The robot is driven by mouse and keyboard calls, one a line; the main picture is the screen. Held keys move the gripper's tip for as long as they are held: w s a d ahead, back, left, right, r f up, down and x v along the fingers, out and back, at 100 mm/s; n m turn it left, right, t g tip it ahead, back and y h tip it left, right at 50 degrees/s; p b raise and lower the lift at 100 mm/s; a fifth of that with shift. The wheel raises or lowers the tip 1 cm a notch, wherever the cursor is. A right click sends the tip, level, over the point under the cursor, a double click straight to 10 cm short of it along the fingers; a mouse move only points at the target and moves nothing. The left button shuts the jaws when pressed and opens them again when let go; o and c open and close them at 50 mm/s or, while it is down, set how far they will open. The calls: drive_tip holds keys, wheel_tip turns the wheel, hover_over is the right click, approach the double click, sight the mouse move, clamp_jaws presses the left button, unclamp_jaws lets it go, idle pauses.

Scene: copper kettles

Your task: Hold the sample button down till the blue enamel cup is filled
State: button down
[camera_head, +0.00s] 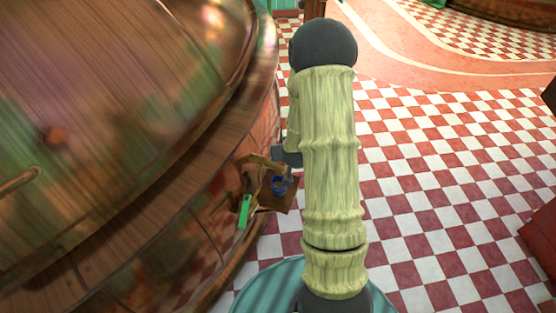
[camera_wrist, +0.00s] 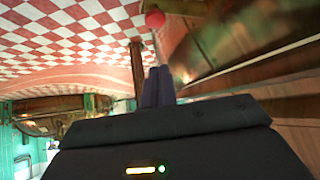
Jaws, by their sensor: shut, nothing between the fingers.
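The blue enamel cup (camera_head: 279,184) stands on a small wooden shelf (camera_head: 291,200) at the side of the copper kettle (camera_head: 110,110). A brass spout (camera_head: 260,162) reaches out just above the cup; I cannot tell how full the cup is. In the wrist view a round red button (camera_wrist: 155,19) shows beyond the fingertips, with a visible gap between. My gripper (camera_wrist: 158,70) is shut and empty, its dark fingers together. In the head view my arm hides most of the gripper, and the button cannot be made out there. The cup is not seen in the wrist view.
A green tag (camera_head: 244,212) hangs beside the shelf. The kettle's wooden-banded side curves close along the left of my arm. The red and white checked floor (camera_head: 450,190) is open to the right. A brown post (camera_wrist: 137,70) stands left of the fingers in the wrist view.

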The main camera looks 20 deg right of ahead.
drive_tip(key=b+x, duration=0.1)
drive_tip(key=x, duration=0.9)
drive_tip(key=shift+w+f, duration=0.1)
drive_tip(key=shift+f, duration=0.05)
wheel_tip(320, 180, down, 3)
drive_tip(key=shift+r, duration=0.2)
drive_tip(key=shift+f+b, duration=0.3)
drive_tip(key=shift+f, duration=0.2)
